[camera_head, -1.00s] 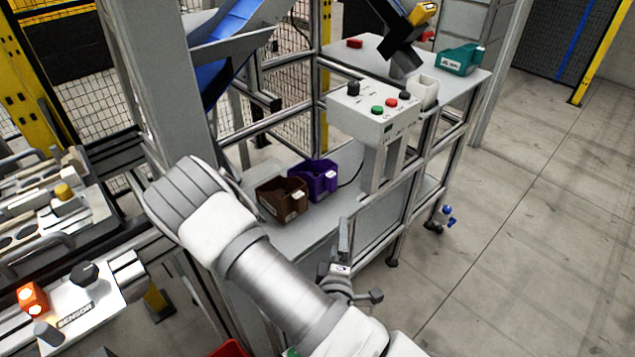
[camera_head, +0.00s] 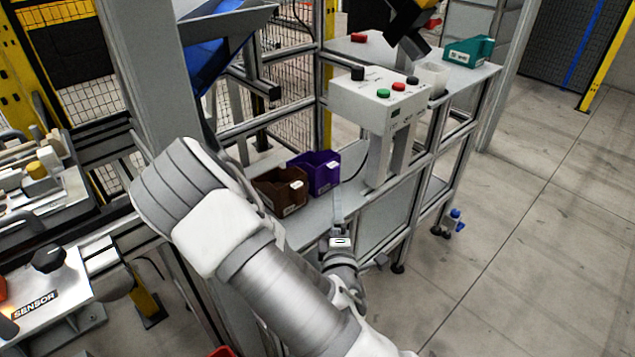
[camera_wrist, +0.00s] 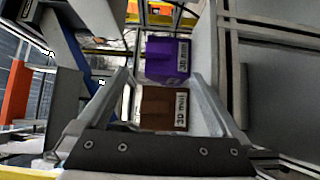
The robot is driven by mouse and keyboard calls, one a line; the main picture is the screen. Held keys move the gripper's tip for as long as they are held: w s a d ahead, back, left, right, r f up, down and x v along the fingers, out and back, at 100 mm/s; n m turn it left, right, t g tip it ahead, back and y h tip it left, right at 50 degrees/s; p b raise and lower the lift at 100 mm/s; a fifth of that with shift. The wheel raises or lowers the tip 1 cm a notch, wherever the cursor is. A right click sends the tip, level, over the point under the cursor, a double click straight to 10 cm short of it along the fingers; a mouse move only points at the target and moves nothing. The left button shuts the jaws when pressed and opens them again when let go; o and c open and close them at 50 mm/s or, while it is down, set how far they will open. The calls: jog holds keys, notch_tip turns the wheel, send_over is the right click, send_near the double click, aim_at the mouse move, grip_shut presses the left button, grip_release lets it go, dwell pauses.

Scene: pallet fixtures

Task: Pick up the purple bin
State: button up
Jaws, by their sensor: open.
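The purple bin (camera_head: 320,176) stands on the lower shelf of the workstation, beside the brown bin (camera_head: 281,190). In the wrist view the purple bin (camera_wrist: 166,60) lies beyond the brown bin (camera_wrist: 160,108), and both show a white label. My gripper (camera_head: 338,205) is in front of the shelf, to the right of and nearer than the bins. In the wrist view its two fingers (camera_wrist: 163,90) are spread wide with nothing held, and both bins appear between them. I see no contact with either bin.
A control box (camera_head: 383,103) with coloured buttons stands on a post right of the purple bin. Frame posts edge the shelf. Open floor (camera_head: 520,220) lies to the right.

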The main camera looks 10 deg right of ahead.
jog(key=w, duration=0.2)
jog(key=w+b, duration=0.1)
jog(key=w, duration=0.2)
jog(key=shift+w+d+b, duration=0.3)
jog(key=shift+d, duration=0.1)
jog(key=shift+w+d+r+b, duration=0.15)
jog(key=shift+w+b, duration=0.6)
jog(key=shift+w, duration=1.85)
jog(key=c, duration=1.4)
jog(key=shift+r, duration=0.1)
notch_tip(320, 180, up, 10)
jog(key=p, duration=0.4)
notch_tip(320, 180, up, 5)
jog(key=p, duration=0.5)
send_over(332, 177)
jog(key=s, duration=0.2)
jog(key=shift+w+b, duration=0.2)
jog(key=shift+b, duration=0.1)
